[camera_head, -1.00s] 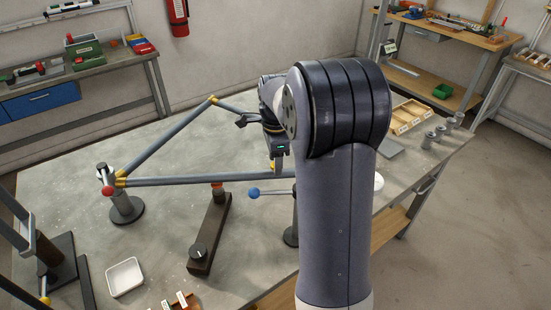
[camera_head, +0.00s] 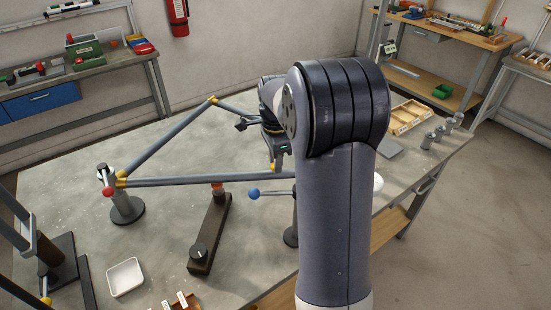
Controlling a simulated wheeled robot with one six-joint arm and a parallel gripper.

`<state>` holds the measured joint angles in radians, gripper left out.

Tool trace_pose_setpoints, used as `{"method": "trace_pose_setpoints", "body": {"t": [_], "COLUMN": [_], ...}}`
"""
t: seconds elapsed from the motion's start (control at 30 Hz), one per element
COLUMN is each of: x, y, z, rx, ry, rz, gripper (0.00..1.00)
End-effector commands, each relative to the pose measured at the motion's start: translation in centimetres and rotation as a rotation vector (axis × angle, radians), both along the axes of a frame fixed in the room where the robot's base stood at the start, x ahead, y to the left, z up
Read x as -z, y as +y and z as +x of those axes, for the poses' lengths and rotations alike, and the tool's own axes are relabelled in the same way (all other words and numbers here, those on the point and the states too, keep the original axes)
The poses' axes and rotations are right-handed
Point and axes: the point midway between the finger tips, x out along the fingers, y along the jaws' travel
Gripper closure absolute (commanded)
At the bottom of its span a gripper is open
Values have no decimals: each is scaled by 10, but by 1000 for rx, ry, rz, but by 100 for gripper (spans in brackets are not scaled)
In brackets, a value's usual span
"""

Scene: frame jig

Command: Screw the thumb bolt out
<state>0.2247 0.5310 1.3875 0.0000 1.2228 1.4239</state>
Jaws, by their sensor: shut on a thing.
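My gripper (camera_head: 277,166) points down at the right end of the frame's front tube (camera_head: 200,180), partly hidden by my own arm. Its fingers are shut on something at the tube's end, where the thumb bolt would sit. The bolt itself is too small and covered to make out. The grey tube frame (camera_head: 165,140) has yellow joints. Its left corner rests at a dark round-based post (camera_head: 126,208) with a red knob (camera_head: 108,192). A lever with a blue ball (camera_head: 254,192) sticks out left below my gripper, near another dark post (camera_head: 291,236).
A dark bar fixture with a knob (camera_head: 210,235) crosses under the front tube. A white tray (camera_head: 125,277) is at the table's front left. The tabletop inside the frame is clear.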

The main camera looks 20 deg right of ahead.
Motion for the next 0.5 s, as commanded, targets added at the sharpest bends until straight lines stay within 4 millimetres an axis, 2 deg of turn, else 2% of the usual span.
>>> {"method": "trace_pose_setpoints", "body": {"t": [0.5], "x": [-1], "y": [0], "z": [0], "rx": [-461], "ry": [-1], "rz": [0], "gripper": [97]}}
